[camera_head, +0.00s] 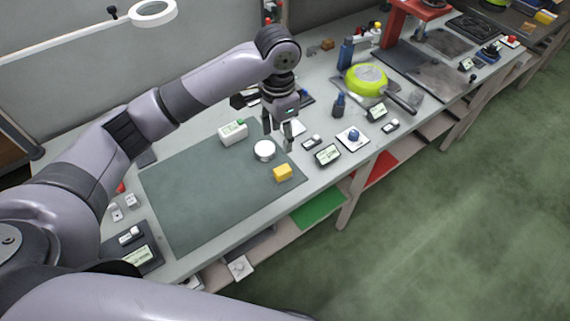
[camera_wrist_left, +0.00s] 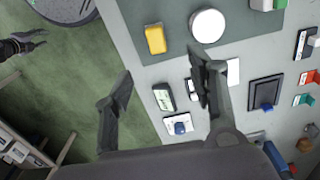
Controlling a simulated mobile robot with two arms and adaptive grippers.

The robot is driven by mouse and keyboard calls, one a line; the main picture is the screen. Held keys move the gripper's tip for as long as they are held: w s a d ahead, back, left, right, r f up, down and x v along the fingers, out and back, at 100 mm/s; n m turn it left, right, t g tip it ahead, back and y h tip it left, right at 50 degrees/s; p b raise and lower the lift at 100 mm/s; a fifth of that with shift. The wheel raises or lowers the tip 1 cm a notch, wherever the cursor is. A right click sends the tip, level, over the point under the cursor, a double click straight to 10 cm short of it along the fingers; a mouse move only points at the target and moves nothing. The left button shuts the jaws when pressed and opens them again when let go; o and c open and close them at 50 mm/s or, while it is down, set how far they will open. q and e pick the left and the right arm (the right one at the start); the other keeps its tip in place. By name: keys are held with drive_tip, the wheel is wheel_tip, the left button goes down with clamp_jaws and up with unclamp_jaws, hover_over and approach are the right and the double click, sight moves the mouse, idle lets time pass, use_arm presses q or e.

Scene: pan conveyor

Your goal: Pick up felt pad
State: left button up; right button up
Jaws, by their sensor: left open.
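My left gripper (camera_head: 283,139) is open and points down over the workbench, near the right edge of the dark green mat (camera_head: 190,205). It holds nothing. In the left wrist view its two fingers (camera_wrist_left: 160,67) are spread apart. A flat white piece (camera_head: 294,128) lies behind the fingers and is partly hidden by them; it also shows beside one finger in the left wrist view (camera_wrist_left: 233,72). I cannot tell for sure whether it is the felt pad. A round white item (camera_head: 264,149) and a yellow block (camera_head: 283,172) sit on the mat. My right gripper (camera_wrist_left: 40,38) looks open, over the floor.
A white box with a green part (camera_head: 233,132) stands at the mat's back edge. Small display units (camera_head: 327,154) and a blue-knobbed device (camera_head: 353,138) lie to the right. A green pan (camera_head: 366,79) stands farther right. The mat's middle is clear.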

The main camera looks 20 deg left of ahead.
use_arm(q)
drive_tip(key=p, duration=0.1)
hover_over(283, 169)
drive_tip(key=f, duration=0.5)
drive_tip(key=shift+s+a+f, duration=0.3)
drive_tip(key=shift+a+f, duration=0.05)
drive_tip(key=shift+a, duration=0.05)
drive_tip(key=f, duration=0.2)
drive_tip(key=shift+w+f, duration=0.25)
drive_tip(key=shift+f, duration=0.65)
drive_tip(key=shift+d+f+p, duration=0.1)
drive_tip(key=shift+f+p, duration=0.2)
drive_tip(key=shift+p, duration=0.1)
drive_tip(key=f, duration=0.2)
drive_tip(key=f+p, duration=0.1)
drive_tip(key=shift+d+f, duration=0.25)
drive_tip(key=shift+f, duration=0.55)
drive_tip(key=c, duration=0.5)
clamp_jaws()
use_arm(e)
drive_tip(key=shift+s+r, duration=1.35)
drive_tip(key=shift+r, duration=0.15)
